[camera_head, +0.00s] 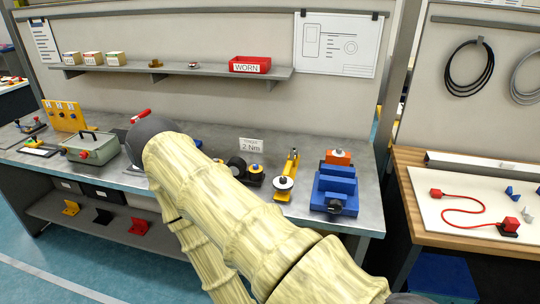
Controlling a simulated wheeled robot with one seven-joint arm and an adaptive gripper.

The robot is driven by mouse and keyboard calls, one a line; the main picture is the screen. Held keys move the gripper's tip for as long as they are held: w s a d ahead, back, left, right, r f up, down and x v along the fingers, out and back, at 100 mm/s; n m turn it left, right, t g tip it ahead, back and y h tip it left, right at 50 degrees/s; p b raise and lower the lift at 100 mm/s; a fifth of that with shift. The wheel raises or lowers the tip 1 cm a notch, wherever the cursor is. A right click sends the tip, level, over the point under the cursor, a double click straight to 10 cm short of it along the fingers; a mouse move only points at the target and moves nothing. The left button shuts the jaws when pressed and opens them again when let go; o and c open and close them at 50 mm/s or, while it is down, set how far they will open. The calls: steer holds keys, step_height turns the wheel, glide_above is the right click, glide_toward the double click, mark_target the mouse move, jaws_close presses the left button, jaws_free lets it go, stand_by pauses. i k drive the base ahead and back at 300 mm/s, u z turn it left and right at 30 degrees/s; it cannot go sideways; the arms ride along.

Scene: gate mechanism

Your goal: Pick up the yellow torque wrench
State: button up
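A yellow tool (292,161) stands on the grey workbench right of centre, in the head view. It leans slightly, with a round white disc and a yellow foot at its near end. It looks like the yellow torque wrench, though it is small and I cannot be sure. A card reading "2 Nm" (251,145) stands behind and to its left. My pale, bamboo-patterned arm crosses the picture in front of the bench, left of the tool. My gripper is not in view, so its opening and contents cannot be seen.
A blue vise-like block (335,190) stands close right of the yellow tool, with an orange block (338,157) behind it. Dark round parts (237,166) stand to its left. A red "WORN" bin (249,65) sits on the shelf above. A grey-green box (90,148) stands further left.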

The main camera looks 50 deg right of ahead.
mark_target(277, 186)
steer(key=z, duration=0.3)
steer(key=i, duration=0.6)
steer(key=z, duration=0.55)
